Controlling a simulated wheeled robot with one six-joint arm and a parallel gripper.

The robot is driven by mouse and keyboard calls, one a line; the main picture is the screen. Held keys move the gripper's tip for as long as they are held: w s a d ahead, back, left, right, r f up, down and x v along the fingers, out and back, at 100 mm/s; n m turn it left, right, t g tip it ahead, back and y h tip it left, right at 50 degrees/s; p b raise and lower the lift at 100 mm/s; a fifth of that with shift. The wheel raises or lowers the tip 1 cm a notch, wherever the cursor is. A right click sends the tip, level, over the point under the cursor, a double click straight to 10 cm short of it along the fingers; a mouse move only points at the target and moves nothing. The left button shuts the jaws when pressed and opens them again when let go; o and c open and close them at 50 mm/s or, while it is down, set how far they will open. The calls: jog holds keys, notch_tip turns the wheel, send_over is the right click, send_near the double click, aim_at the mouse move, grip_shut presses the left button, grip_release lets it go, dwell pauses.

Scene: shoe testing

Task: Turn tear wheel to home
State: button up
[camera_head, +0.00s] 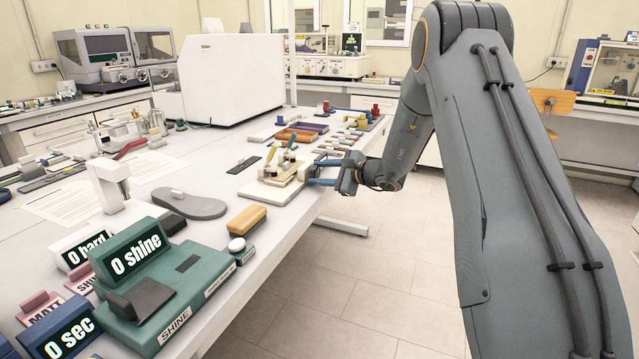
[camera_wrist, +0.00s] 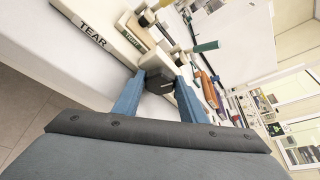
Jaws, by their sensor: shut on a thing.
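The tear tester (camera_head: 262,190) is a cream block with upright posts and green-topped parts, at the table's right edge in the head view. In the wrist view its front bears the word TEAR (camera_wrist: 93,35). The tear wheel (camera_wrist: 160,84) is a small dark knob at the tester's near end, with a thin pale mark on its face. My gripper (camera_head: 318,172) reaches in from the right. In the wrist view my gripper (camera_wrist: 160,80) has its two blue fingers on either side of the wheel, shut on it. The fingers partly hide the wheel's sides.
The green SHINE unit (camera_head: 165,285) stands in the near left, with a yellow block (camera_head: 247,219) between it and the tester. Coloured trays (camera_head: 297,135) and several small blocks lie beyond the tester. Open floor (camera_head: 385,270) lies right of the table.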

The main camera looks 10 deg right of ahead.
jog(key=shift+f+n+t+b, duration=0.3)
jog(key=shift+n+b, duration=0.5)
jog(key=shift+b, duration=1.4)
jog(key=shift+r+t+b, duration=0.2)
jog(key=shift+t+b, duration=0.1)
jog(key=shift+b, duration=0.25)
jog(key=o, duration=1)
jog(key=shift+s, duration=0.1)
jog(key=shift+o, duration=0.3)
jog(key=shift+f, duration=0.1)
